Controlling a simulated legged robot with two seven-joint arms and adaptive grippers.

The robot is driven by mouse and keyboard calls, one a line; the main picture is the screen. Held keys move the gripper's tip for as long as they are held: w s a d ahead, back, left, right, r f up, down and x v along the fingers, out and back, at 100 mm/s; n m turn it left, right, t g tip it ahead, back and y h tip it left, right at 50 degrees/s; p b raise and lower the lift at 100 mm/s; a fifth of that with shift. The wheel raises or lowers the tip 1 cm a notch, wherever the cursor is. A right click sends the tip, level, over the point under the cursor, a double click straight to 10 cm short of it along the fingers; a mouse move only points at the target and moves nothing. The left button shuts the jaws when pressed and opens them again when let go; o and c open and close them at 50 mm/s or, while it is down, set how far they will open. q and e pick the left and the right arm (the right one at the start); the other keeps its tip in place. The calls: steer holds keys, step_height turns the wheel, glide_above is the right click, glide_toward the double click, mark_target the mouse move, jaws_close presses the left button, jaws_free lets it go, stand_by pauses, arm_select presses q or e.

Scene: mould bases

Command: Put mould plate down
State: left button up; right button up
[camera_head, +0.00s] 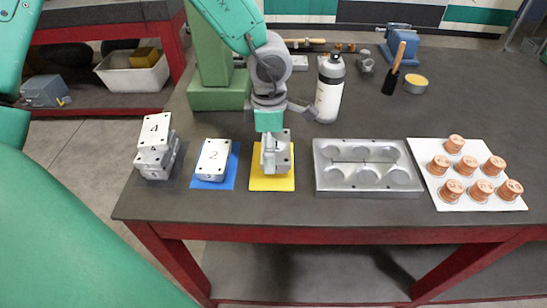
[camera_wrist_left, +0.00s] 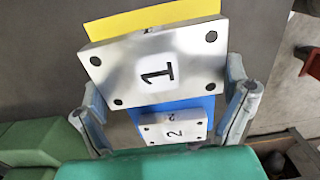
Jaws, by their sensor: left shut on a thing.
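My left gripper (camera_head: 272,150) is above the yellow mat (camera_head: 284,182) on the dark table. It is shut on a grey metal mould plate marked 1 (camera_wrist_left: 185,70), with one finger at each side in the left wrist view. In the head view, the gripper partly hides the plate. Whether the plate touches the yellow mat, which also shows in the left wrist view (camera_wrist_left: 150,14), cannot be told. Mould plates with a 2 on top (camera_head: 213,157) lie on the blue mat (camera_head: 233,165) to the left. My right gripper is out of view.
A stack of plates topped by a 4 (camera_head: 155,128) stands at the left. A metal mould base with round cavities (camera_head: 368,190) lies to the right. A white sheet (camera_head: 430,178) holds several copper-coloured cups. A bottle (camera_head: 328,88) and a green block (camera_head: 218,98) stand behind.

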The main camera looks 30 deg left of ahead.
arm_select(q)
steer(key=f, duration=0.1)
steer(key=a+f, duration=0.1)
steer(key=f, duration=0.2)
steer(key=shift+a, duration=0.4)
steer(key=shift+d+r, duration=0.15)
steer(key=shift+d, duration=0.55)
steer(key=o, duration=1.3)
steer(key=shift+d, duration=0.2)
steer(key=shift+o, duration=0.2)
steer(key=shift+a+r, duration=0.15)
steer(key=shift+a, duration=0.35)
steer(key=r, duration=0.4)
steer(key=shift+a, duration=0.25)
steer(key=r, duration=0.5)
steer(key=d+r+p, duration=0.1)
steer(key=r, duration=0.1)
steer(key=shift+r, duration=0.15)
steer(key=shift+a+r, duration=0.15)
steer(key=shift+r, duration=0.15)
steer(key=shift+a+f, duration=0.1)
steer(key=shift+a, duration=0.25)
steer(key=shift+d, duration=0.1)
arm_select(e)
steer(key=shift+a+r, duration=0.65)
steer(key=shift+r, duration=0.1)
arm_select(q)
steer(key=shift+d, duration=0.1)
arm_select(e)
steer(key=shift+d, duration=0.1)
